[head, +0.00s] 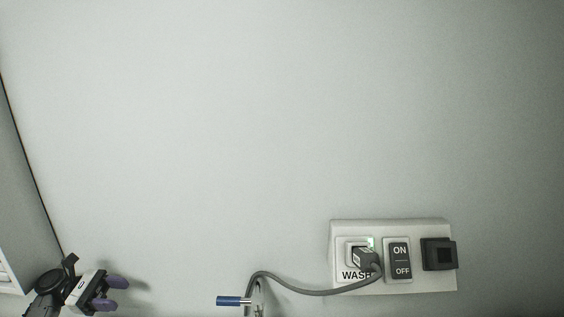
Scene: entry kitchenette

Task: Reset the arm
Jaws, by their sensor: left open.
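My left gripper (122,293) is at the lower left of the head view, in front of the pale wall. Its two purple fingertips point right and stand apart, with nothing between them. It is well to the left of the cable and the wall panel, and touches neither. My right gripper is not in view.
A white wall panel (432,285) at the lower right has an ON/OFF switch (400,260), a dark square fitting (438,254) and a grey plug (365,259) in a socket. Its grey cable (300,290) runs left, near a blue-ended item (230,301). The wall above is bare.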

